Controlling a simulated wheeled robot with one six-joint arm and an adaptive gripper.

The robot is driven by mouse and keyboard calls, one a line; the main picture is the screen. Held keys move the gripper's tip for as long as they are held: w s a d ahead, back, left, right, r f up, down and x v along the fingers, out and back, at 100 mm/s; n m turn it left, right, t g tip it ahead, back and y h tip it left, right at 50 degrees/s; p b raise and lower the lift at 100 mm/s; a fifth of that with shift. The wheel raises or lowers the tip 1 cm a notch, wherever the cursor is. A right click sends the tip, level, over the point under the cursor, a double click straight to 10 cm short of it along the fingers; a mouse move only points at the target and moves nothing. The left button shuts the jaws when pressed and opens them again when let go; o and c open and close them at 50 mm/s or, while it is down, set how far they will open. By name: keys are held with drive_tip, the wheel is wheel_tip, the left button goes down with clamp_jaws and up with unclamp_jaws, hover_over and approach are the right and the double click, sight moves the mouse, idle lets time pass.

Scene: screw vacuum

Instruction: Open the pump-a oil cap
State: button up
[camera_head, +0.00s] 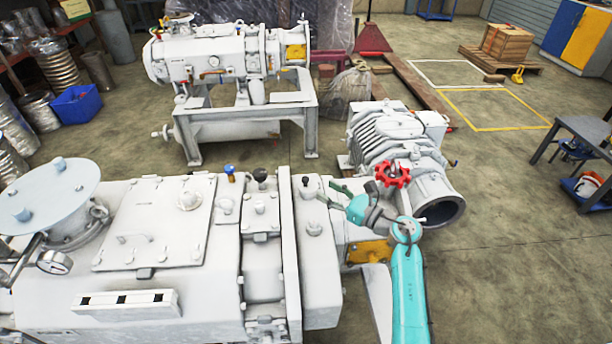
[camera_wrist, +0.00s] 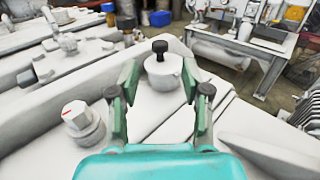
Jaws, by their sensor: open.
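A white round fitting with a black knob (camera_wrist: 162,66) stands upright on the pale pump housing, in line with the gap between my fingers in the wrist view. It looks to be the dark-topped fitting (camera_head: 305,184) in the head view. No label shows which fitting is the oil cap. My gripper (camera_wrist: 160,82) is open and empty, its green fingers either side of the knob in the picture; I see no contact. In the head view my gripper (camera_head: 329,194) is just right of that fitting. A white knob with a red mark (camera_wrist: 80,117) sits nearer, at left.
Blue-topped (camera_head: 229,173) and black-topped (camera_head: 260,178) fittings stand further left on the housing. A red handwheel (camera_head: 392,174) on a ribbed pump (camera_head: 385,140) is close to my arm. A second pump unit (camera_head: 215,62) stands behind on a frame.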

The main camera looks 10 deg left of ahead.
sight(308, 181)
drive_tip(key=x, duration=0.9)
drive_tip(key=shift+s+f, duration=0.1)
clamp_jaws()
